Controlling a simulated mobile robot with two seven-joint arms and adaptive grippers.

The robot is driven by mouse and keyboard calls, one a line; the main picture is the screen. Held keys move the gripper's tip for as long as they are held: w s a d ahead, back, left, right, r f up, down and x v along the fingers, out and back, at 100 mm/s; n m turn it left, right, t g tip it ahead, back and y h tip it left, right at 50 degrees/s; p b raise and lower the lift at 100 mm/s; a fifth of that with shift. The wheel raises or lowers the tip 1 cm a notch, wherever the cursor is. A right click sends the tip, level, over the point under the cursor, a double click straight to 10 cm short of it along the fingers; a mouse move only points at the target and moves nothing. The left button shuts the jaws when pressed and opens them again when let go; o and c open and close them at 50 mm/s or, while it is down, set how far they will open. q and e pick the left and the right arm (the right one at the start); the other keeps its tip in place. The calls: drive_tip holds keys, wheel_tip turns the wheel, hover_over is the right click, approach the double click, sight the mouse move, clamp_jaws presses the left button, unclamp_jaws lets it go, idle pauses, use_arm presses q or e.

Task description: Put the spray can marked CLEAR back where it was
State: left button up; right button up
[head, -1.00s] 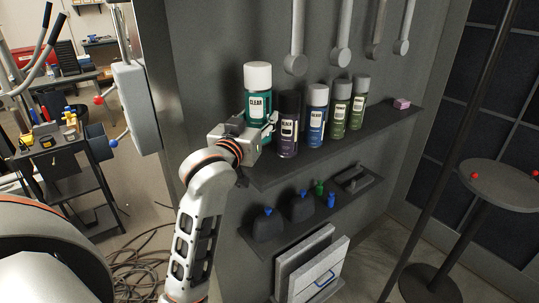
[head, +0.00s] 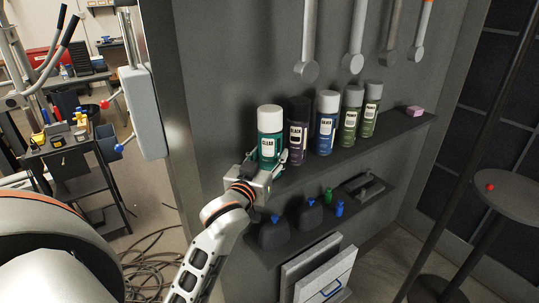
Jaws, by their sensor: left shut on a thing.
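The spray can marked CLEAR (head: 269,145), teal with a white cap, is upright at the left end of the upper shelf (head: 350,150), left of the black can (head: 298,135). My left gripper (head: 279,166) is shut on its lower part from the front. The gripper hides the can's base, so I cannot tell whether it touches the shelf. My right gripper is not in view.
Right of the black can stand a blue can (head: 325,128) and two green cans, one of them here (head: 350,122). A pink block (head: 414,111) lies further right. Wrenches hang above. A lower shelf holds dark bottles (head: 309,217).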

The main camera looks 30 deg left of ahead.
use_arm(q)
drive_tip(key=shift+f, duration=0.1)
drive_tip(key=o, duration=1.6)
